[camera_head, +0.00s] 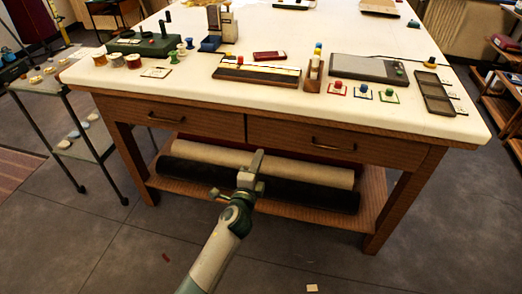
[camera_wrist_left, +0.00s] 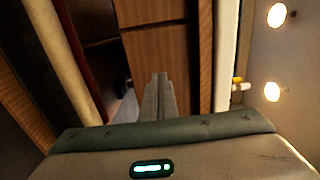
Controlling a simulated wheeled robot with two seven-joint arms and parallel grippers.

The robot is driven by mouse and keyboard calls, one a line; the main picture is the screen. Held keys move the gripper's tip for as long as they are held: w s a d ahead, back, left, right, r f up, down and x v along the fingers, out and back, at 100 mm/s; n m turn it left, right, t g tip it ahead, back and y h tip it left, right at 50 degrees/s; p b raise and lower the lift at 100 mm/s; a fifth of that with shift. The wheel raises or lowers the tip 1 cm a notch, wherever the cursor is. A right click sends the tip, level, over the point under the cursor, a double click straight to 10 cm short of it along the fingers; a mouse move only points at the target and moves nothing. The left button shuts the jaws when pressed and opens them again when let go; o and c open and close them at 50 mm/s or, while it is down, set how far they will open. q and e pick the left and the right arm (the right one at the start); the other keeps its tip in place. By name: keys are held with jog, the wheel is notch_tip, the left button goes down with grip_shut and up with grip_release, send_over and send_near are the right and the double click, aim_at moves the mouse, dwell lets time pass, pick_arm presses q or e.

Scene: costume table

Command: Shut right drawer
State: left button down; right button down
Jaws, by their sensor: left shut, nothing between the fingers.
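The right drawer (camera_head: 385,152) is a brown wooden front with a dark bar handle (camera_head: 333,144), under the white tabletop. Its front looks about level with the left drawer (camera_head: 140,112); I cannot tell whether a small gap is left. My left gripper (camera_head: 258,157) is shut and empty. Its tips are near the lower left end of the right drawer, in front of the fabric rolls; whether they touch the wood is unclear. In the left wrist view the shut fingers (camera_wrist_left: 158,82) point towards brown wood panels (camera_wrist_left: 155,55). My right gripper is not in view.
A cream roll (camera_head: 310,171) and a black roll (camera_head: 310,192) lie on the low shelf. The tabletop (camera_head: 290,40) holds spools, a green machine (camera_head: 145,43), trays and small coloured pieces. A side rack (camera_head: 60,85) stands at left. The floor in front is mostly clear.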

pick_arm(q)
jog(key=v, duration=0.4)
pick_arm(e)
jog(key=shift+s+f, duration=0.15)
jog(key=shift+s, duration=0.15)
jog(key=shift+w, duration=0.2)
